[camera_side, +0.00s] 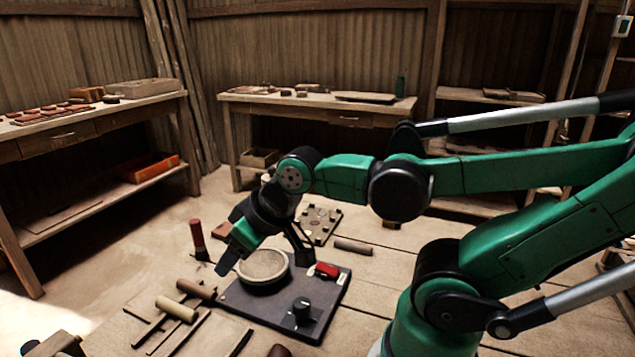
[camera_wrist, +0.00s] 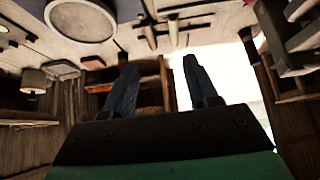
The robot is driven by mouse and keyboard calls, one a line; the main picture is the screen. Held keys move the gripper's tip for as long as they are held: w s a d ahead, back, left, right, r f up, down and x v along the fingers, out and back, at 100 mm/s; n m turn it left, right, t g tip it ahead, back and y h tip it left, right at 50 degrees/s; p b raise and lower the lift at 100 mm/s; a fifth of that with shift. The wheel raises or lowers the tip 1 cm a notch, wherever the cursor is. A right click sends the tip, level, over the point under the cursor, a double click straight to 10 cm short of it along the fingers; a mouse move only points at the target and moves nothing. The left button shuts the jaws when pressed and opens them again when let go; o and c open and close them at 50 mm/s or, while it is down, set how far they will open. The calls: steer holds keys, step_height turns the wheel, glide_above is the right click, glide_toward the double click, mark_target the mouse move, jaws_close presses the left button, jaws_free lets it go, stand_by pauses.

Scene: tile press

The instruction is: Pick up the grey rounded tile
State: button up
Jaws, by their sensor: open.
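I cannot single out the grey rounded tile for certain. A dark tray (camera_side: 333,232) behind the press holds several small pieces, too small to tell apart. The press has a dark base plate (camera_side: 262,312) with a round, pale-topped dish (camera_side: 264,266) on it. My gripper (camera_side: 228,262) is above the left edge of this dish in the side view, tilted downward. In the wrist view my gripper (camera_wrist: 160,63) has its two fingers apart with nothing between them.
The base plate carries a red switch (camera_side: 327,270) and a black knob (camera_side: 302,309). A red-handled brush (camera_side: 197,238) stands to the left. Wooden rollers (camera_side: 177,308) and sticks lie at the front left. Another roller (camera_side: 353,247) lies behind the plate. Side benches stand farther back.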

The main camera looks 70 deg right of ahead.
steer(key=shift+o, duration=0.8)
steer(key=g, duration=0.7)
glide_above(353, 247)
steer(key=f, duration=0.8)
steer(key=shift+w+d, duration=0.15)
steer(key=shift+d, duration=0.15)
steer(key=shift+d+f, duration=0.1)
steer(key=shift+f, duration=2.7)
jaws_close()
